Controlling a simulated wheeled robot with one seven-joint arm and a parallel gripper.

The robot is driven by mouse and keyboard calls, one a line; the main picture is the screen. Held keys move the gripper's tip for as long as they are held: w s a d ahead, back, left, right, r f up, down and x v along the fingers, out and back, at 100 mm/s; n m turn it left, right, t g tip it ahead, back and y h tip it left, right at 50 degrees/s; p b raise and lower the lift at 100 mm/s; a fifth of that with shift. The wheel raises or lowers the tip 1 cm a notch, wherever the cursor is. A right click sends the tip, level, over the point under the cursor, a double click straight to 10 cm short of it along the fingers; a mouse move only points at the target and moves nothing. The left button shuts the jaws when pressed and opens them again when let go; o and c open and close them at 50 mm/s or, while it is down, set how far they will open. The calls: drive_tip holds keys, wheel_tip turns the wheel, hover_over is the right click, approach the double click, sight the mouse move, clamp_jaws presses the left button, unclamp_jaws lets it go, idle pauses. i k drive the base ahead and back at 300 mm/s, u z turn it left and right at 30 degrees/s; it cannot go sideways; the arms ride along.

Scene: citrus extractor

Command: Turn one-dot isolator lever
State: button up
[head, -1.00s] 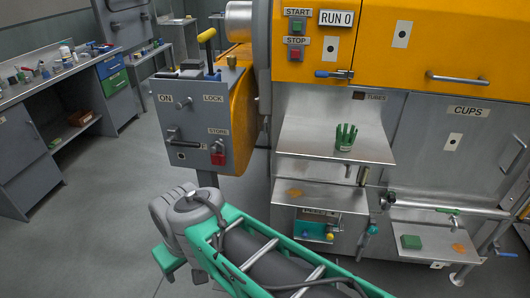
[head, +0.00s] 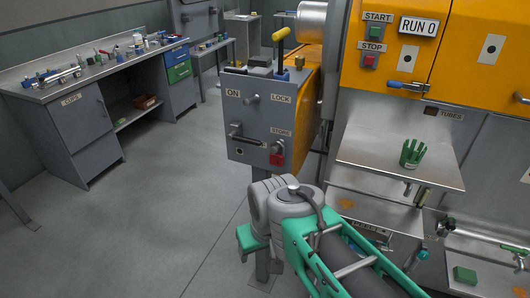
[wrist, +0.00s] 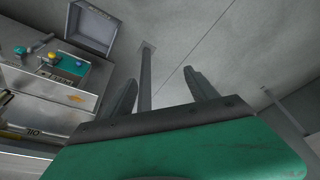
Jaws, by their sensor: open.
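The grey isolator box (head: 240,112) stands on a post left of the orange machine in the head view. Its face carries the words ON, LOCK and STORE. A dark lever (head: 247,138) lies roughly level across the lower left of the face, above a small plate (head: 240,151) whose mark is too small to read surely. A red padlock (head: 277,156) hangs at STORE. In the wrist view my gripper (wrist: 160,80) is open and empty, its two fingers apart over the floor. The lever is not recognisable there; my fingers are not visible in the head view.
A yellow-topped handle (head: 281,38) rises above the box. A grey bench (head: 50,92) with small items stands at left. Open floor (head: 170,190) lies between.

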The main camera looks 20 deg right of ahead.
sight(231, 137)
drive_tip(key=k, duration=1.3)
drive_tip(key=u, duration=0.75)
drive_tip(key=i, duration=1.75)
drive_tip(key=z, duration=0.5)
